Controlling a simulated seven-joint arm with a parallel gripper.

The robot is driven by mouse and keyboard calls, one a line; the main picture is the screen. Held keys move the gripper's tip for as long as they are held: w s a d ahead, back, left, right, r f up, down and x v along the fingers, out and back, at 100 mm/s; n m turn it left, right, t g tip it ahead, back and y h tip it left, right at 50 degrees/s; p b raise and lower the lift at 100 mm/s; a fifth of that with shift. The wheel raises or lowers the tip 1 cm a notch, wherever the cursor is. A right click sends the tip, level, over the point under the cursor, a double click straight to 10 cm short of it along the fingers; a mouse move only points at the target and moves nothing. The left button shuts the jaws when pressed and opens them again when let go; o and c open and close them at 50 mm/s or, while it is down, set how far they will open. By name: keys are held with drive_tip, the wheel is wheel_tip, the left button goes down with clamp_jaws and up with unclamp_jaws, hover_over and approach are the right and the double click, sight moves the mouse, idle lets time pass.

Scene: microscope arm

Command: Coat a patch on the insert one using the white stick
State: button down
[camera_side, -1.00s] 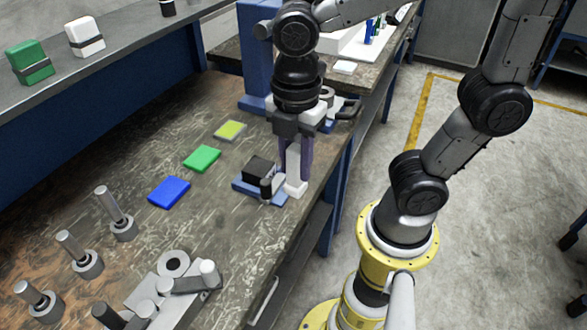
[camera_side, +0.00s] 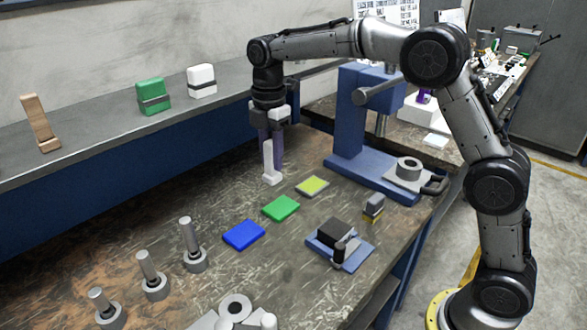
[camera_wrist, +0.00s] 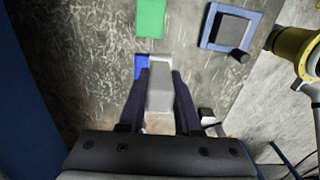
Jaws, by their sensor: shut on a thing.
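My gripper (camera_side: 271,160) points down and is shut on the white stick (camera_side: 267,160). The stick hangs upright between the dark purple fingers, with a wider foot at its lower end. In the side view it is over the table beyond the coloured pads; I cannot tell whether the foot touches the table. In the wrist view the stick (camera_wrist: 159,88) lies between the fingers (camera_wrist: 160,95). Several grey posts in round collars stand at the front left, one of them nearest the blue pad (camera_side: 194,246). I cannot tell which part is insert one.
A blue pad (camera_side: 244,235), green pad (camera_side: 281,208) and yellow-green pad (camera_side: 312,186) lie in a row. A blue fixture (camera_side: 325,248) with a black block and a small grey-yellow block (camera_side: 374,206) are to the right. A blue press (camera_side: 348,130) stands behind. A shelf (camera_side: 100,140) runs along the wall.

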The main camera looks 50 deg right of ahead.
drive_tip(key=shift+m, duration=0.7)
drive_tip(key=shift+w+d+f, duration=0.5)
drive_tip(key=shift+d+f, duration=0.4)
drive_tip(key=shift+f, duration=1.05)
drive_tip(key=shift+w+d+f, duration=0.45)
drive_tip(key=shift+d+f, duration=0.45)
drive_tip(key=shift+f, duration=1.1)
drive_tip(key=shift+w+d+f, duration=0.5)
drive_tip(key=shift+d+f, duration=0.4)
drive_tip(key=shift+f, duration=1.05)
drive_tip(key=shift+f, duration=0.65)
wheel_tip(320, 180, up, 7)
drive_tip(key=shift+r, duration=0.15)
